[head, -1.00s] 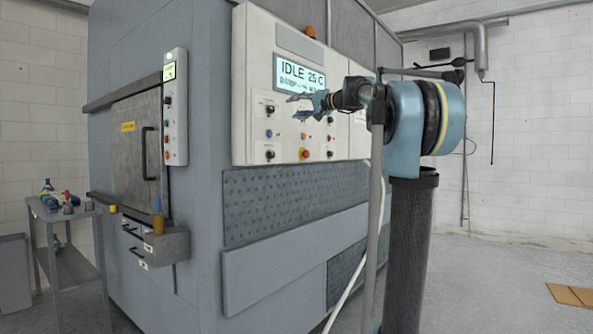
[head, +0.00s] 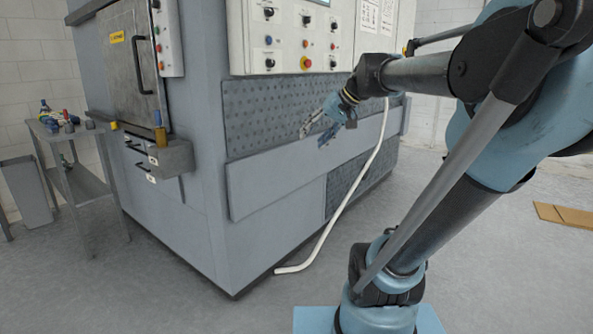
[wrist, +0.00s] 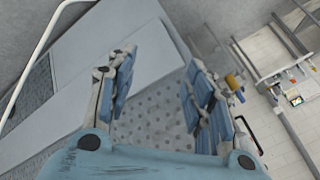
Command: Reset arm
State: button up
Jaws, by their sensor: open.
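My gripper (head: 318,128) is at the end of my blue and grey arm, in front of the washer's perforated side panel (head: 262,115) in the head view. It points left and down, below the control panel (head: 285,40). In the wrist view my gripper (wrist: 158,95) shows two blue fingers set apart with only floor and panel seen between them. It is open and holds nothing. I cannot tell the exact distance from the fingertips to the panel.
The washer's front has a door (head: 132,65) and a grey box (head: 160,160). A cart (head: 75,190) with bottles stands left. A white hose (head: 330,225) runs down to the floor. Flat cardboard (head: 565,215) lies right.

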jog(key=s+d+f+h, duration=0.2)
jog(key=s+d+f, duration=0.2)
jog(key=f, duration=0.5)
jog(key=s+d+f+g+h, duration=0.1)
jog(key=s+d+f, duration=0.3)
jog(key=s+f, duration=0.4)
jog(key=s+d+f+m+g+h, duration=0.1)
jog(key=s+d+f+h, duration=0.3)
jog(key=f, duration=0.6)
jog(key=s+d, duration=0.1)
jog(key=s, duration=0.1)
jog(key=shift+s, duration=0.4)
jog(key=shift+w+f, duration=0.2)
jog(key=shift+w, duration=0.25)
